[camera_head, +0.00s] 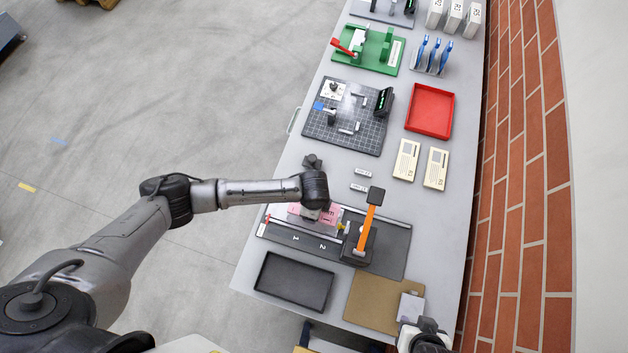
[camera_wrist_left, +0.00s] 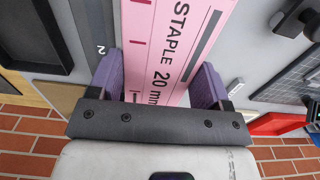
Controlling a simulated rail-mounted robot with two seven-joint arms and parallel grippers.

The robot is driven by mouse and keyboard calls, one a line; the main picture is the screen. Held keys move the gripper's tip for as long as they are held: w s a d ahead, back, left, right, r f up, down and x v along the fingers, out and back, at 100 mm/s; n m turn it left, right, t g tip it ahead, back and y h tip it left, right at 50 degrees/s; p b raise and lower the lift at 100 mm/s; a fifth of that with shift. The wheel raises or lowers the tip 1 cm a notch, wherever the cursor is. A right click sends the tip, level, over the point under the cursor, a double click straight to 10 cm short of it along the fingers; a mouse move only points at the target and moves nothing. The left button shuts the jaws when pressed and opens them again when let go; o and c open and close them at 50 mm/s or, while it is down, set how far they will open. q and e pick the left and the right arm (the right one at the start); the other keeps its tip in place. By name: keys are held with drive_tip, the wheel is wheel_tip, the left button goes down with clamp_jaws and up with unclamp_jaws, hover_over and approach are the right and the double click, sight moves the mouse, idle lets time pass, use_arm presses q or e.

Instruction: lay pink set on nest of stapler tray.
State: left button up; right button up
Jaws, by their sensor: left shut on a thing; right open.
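The pink set (camera_head: 329,217), printed "STAPLE 20 mm", is between the purple-padded fingers of my left gripper (camera_wrist_left: 158,82); it fills the middle of the left wrist view (camera_wrist_left: 178,45). My left gripper is shut on its near end, and in the head view my arm hides part of it. It is over the dark stapler tray (camera_head: 394,246), which has marks 1 and 2 and an orange-handled stapler (camera_head: 367,227) at its right. Whether the set touches the tray is unclear. My right gripper (camera_head: 421,326) is open at the bottom edge, partly cut off.
A black empty tray (camera_head: 292,283) and a brown board (camera_head: 372,304) lie in front of the stapler tray. Two cream cards (camera_head: 406,160), a red tray (camera_head: 430,88), a gridded dark board (camera_head: 335,142) and a green fixture (camera_head: 378,64) stand farther back. A brick wall (camera_head: 530,200) borders the table's right.

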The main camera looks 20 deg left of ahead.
use_arm(q)
drive_tip(key=shift+f+b, duration=1.3)
drive_tip(key=shift+f, duration=1.45)
drive_tip(key=shift+f, duration=0.15)
drive_tip(key=shift+f+b, duration=0.3)
drive_tip(key=shift+f, duration=0.15)
drive_tip(key=o, duration=1)
drive_tip(key=shift+o, duration=0.2)
